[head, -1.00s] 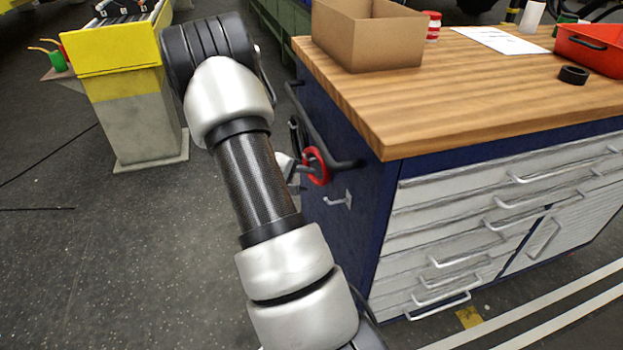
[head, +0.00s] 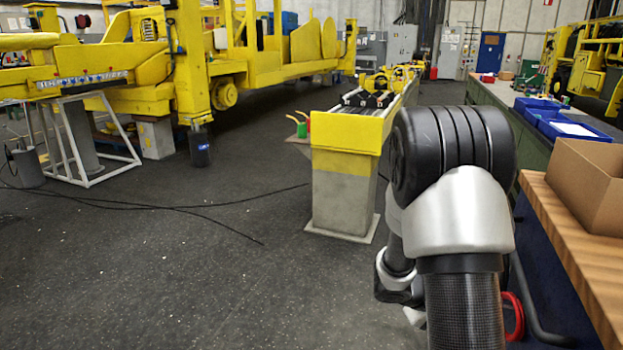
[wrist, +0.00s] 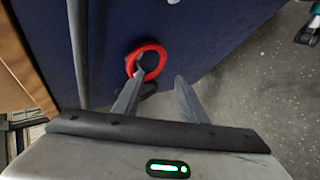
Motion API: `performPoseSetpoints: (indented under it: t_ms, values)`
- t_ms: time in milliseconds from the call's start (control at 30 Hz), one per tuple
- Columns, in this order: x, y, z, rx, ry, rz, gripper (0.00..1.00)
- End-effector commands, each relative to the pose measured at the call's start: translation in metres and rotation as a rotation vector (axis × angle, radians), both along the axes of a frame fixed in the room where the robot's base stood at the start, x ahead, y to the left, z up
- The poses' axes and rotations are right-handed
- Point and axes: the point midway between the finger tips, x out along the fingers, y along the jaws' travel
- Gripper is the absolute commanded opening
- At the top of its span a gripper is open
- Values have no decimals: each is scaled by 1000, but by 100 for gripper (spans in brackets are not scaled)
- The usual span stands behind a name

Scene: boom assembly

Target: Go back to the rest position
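My gripper (wrist: 160,76) is open in the wrist view, its two grey fingers apart with nothing between them. A red ring (wrist: 160,58) is against the dark blue side of the workbench cabinet (wrist: 215,25), just beyond the fingertips. The left finger overlaps the ring in the picture; I cannot tell whether they touch. In the head view the red ring (head: 517,318) shows partly at the lower right, beside my arm. My arm hides most of the gripper there.
The wooden workbench top (head: 570,235) with a cardboard box (head: 592,185) is close on the right. A yellow-topped concrete block (head: 340,185) stands ahead. Yellow machinery (head: 130,70) stands behind at left. Open floor (head: 150,270) lies to the left, with cables across it.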

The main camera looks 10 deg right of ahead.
Motion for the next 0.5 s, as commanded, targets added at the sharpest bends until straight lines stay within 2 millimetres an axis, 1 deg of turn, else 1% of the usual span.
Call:
performPoseSetpoints:
  t_ms: [33,67,100,167,200,267,300,367,400,467,500]
  values:
    - [-3,5,16,13,-18,-16,38]
    - [-6,9,25,25,-27,-29,38]
    - [-12,15,40,45,-42,-47,38]
    - [-24,28,63,88,-66,-78,38]
    - [-33,40,78,126,-82,-94,38]
    - [-47,58,98,189,-107,-113,38]
    - [-57,71,109,235,-123,-122,38]
    - [-71,91,125,308,-150,-125,38]
    - [-80,106,135,360,-170,-121,38]
    - [-93,129,148,440,-200,-107,38]
    - [-101,144,155,492,-218,-92,38]
